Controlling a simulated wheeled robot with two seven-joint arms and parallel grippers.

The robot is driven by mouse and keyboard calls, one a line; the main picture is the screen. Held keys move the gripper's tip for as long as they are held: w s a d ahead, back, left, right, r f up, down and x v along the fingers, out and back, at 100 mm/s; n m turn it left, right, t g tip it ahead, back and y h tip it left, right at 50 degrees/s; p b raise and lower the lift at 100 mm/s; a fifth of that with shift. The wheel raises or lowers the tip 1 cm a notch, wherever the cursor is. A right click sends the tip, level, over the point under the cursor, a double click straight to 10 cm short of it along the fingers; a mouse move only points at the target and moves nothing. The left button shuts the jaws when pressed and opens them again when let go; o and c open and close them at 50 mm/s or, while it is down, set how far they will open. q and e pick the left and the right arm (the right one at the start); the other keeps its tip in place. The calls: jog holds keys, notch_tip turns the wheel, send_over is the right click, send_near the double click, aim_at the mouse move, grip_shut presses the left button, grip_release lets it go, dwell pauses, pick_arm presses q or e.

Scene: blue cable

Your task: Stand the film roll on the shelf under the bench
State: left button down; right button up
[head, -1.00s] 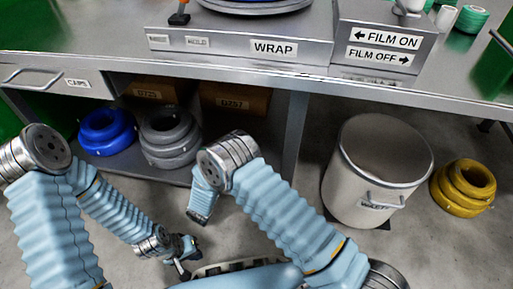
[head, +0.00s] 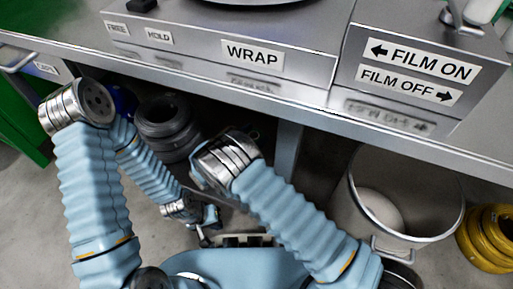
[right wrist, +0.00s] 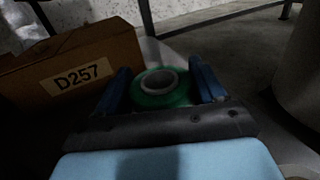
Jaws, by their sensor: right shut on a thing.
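The green film roll (right wrist: 158,99) with its pale core sits between the two blue fingers of my right gripper (right wrist: 160,88) in the right wrist view, shut on it. The core's open end faces the camera; whether the roll's lower end touches a surface is hidden. The brown D257 box (right wrist: 75,70) stands just left of it. In the head view my right gripper and the roll are hidden beyond my right arm, under the bench (head: 280,115). My left gripper (head: 207,232) hangs low in front of the bench; its fingers are too small to judge. The shelf is mostly dark and covered by my arms.
Grey coils (head: 165,122) are stacked under the bench, with a blue coil (head: 124,100) partly hidden beside them. A bench leg (head: 286,150) stands right of my right arm. A pale bin (head: 430,215) and yellow coils (head: 490,238) stand on the floor further right.

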notch_tip(320, 180, down, 6)
jog(key=shift+r+b, duration=0.15)
jog(key=shift+b, duration=0.35)
jog(key=o, duration=1.2)
